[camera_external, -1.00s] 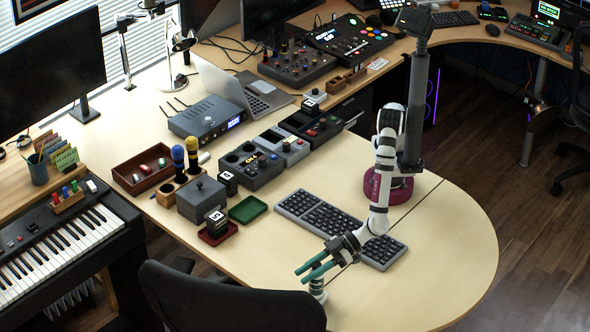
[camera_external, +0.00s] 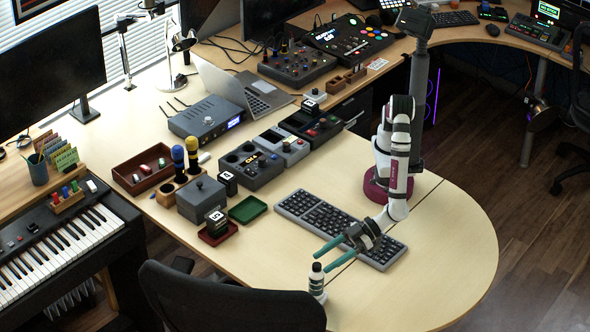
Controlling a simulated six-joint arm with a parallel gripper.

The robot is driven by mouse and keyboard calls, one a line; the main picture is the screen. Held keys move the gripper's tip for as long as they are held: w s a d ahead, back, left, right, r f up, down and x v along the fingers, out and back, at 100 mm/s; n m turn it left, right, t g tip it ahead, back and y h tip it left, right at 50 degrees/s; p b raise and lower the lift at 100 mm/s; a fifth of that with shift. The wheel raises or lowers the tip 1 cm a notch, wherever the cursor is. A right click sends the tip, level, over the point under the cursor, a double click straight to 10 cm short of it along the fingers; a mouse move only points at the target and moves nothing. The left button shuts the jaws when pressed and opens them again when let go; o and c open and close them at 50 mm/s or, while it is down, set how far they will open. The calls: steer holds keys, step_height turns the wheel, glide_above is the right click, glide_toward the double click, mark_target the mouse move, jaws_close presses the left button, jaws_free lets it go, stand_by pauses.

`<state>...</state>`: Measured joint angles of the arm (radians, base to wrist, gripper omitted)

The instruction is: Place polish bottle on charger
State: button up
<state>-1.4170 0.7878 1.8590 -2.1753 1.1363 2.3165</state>
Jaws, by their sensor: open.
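A small bottle (camera_external: 316,284) with a black cap and a dark label on a white body stands upright near the table's front edge, beside the black chair. I take it as the polish bottle. My gripper (camera_external: 321,262) has two teal fingers, spread apart and empty. Their tips show just above and to the right of the bottle's cap; whether they touch it I cannot tell. I cannot tell for sure which thing is the charger.
A grey keyboard (camera_external: 314,215) lies behind my gripper. A green tray (camera_external: 248,209) and a red tray (camera_external: 206,238) bearing a dark cube lie to the left. The chair back (camera_external: 230,300) stands close to the bottle. The rounded table end (camera_external: 440,265) is clear.

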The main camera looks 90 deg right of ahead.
steer(key=v, duration=0.5)
steer(key=w+d+r+m+h, duration=0.2)
steer(key=w+d+h, duration=0.15)
steer(key=d, duration=0.35)
steer(key=w+d+r+m+g+h, duration=0.1)
steer(key=w+d+r+h, duration=0.1)
steer(key=w+d, duration=0.3)
steer(key=w+d+r+m+h, duration=0.1)
steer(key=w+d+m+h, duration=0.15)
steer(key=d, duration=0.55)
steer(key=d+r+m+g+h, duration=0.1)
steer(key=d+m+g+h, duration=0.2)
steer(key=d, duration=1)
steer(key=s+d+g, duration=0.6)
steer(key=s+d, duration=0.1)
steer(key=d, duration=0.2)
steer(key=s+m+g+y, duration=0.1)
steer(key=s+g+y, duration=0.1)
steer(key=s+y, duration=0.5)
steer(key=shift+s+a+r+m+g+y, duration=0.25)
steer(key=shift+s+r+m+g+y, duration=0.1)
steer(key=shift+s, duration=2.2)
